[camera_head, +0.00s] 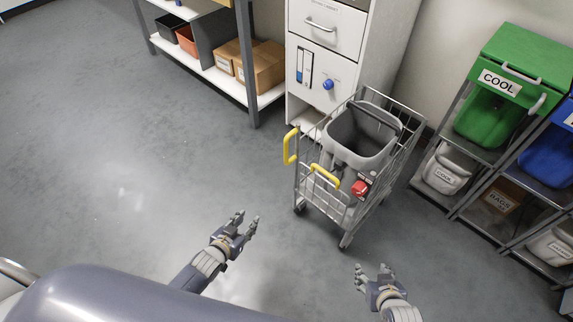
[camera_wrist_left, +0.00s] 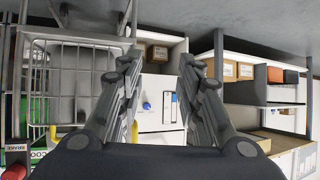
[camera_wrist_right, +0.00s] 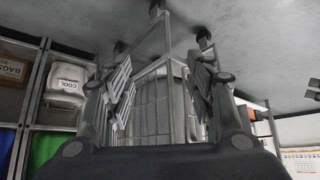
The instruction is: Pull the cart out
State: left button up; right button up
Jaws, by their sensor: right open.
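The cart (camera_head: 331,205) is a grey wire cart on casters with a grey bin (camera_head: 358,150) in it. It stands in front of the white cabinet. Two yellow handles, one at its left corner (camera_head: 290,146) and one on its near side (camera_head: 324,176), face me. A red knob (camera_head: 360,188) sits at its near right. My left gripper (camera_head: 242,222) is open and empty, apart from the cart at its lower left. My right gripper (camera_head: 372,270) is open and empty, below the cart and apart from it. The cart also shows in the right wrist view (camera_wrist_right: 160,105), beyond the fingers.
A white cabinet (camera_head: 322,75) stands behind the cart. A shelf with boxes (camera_head: 258,68) is at the back left. A rack with green (camera_head: 490,115) and blue (camera_head: 550,155) bins stands to the right. The floor at the left (camera_head: 110,150) is clear.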

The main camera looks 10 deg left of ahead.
pick_arm(q)
jog(key=w+d+r+t+h+b, duration=0.2)
jog(key=w+d+r+t+b, duration=0.15)
jog(key=w+r+b, duration=0.35)
jog(key=m+t+h+b, duration=0.2)
send_near(285, 153)
jog(key=b+x, duration=0.1)
jog(key=x, duration=0.4)
jog(key=shift+w+d, duration=0.1)
jog(key=shift+w, duration=0.25)
jog(key=b+x, duration=0.1)
jog(key=x, duration=0.3)
jog(key=shift+w+b, duration=0.2)
jog(key=shift+b, duration=0.2)
jog(key=shift+w+d, duration=0.15)
jog(key=shift+w, duration=0.1)
pick_arm(e)
jog(key=w+a+r+t+y, duration=0.1)
jog(key=r+t, duration=0.3)
jog(key=r, duration=0.6)
jog(key=w+a+r+t+y, duration=0.1)
jog(key=w+r+t, duration=0.2)
jog(key=r, duration=0.7)
jog(key=w+a+r+t+y, duration=0.1)
jog(key=r+t, duration=0.4)
jog(key=r, duration=0.6)
jog(key=shift+w+a+y, duration=0.3)
jog(key=shift+w+a, duration=0.15)
jog(key=shift+w, duration=0.45)
